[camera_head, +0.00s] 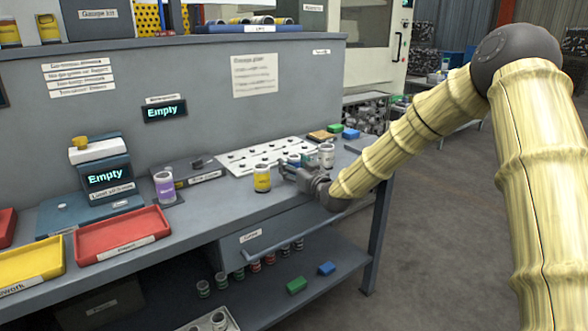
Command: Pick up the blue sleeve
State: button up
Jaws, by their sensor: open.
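A small cylinder that looks blue (294,159) stands on the workbench just behind my gripper, partly hidden by it; I take it for the blue sleeve. My gripper (287,170) is open at the end of the arm, low over the bench's front right part, and its fingers point left. I cannot tell whether the fingers touch the blue sleeve. A yellow sleeve (262,178) stands upright just left of the fingertips. A silver-grey sleeve (326,156) stands to the right, behind the gripper.
A white plate with holes (240,160) lies behind the sleeves. A purple sleeve (165,188) stands farther left, near a blue device (104,180). Red (122,232) and yellow (30,262) trays lie at the left front. Several small parts sit on the lower shelf (335,285).

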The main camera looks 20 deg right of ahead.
jog(key=shift+w, duration=0.1)
jog(key=c, duration=1.1)
jog(key=shift+r, duration=0.1)
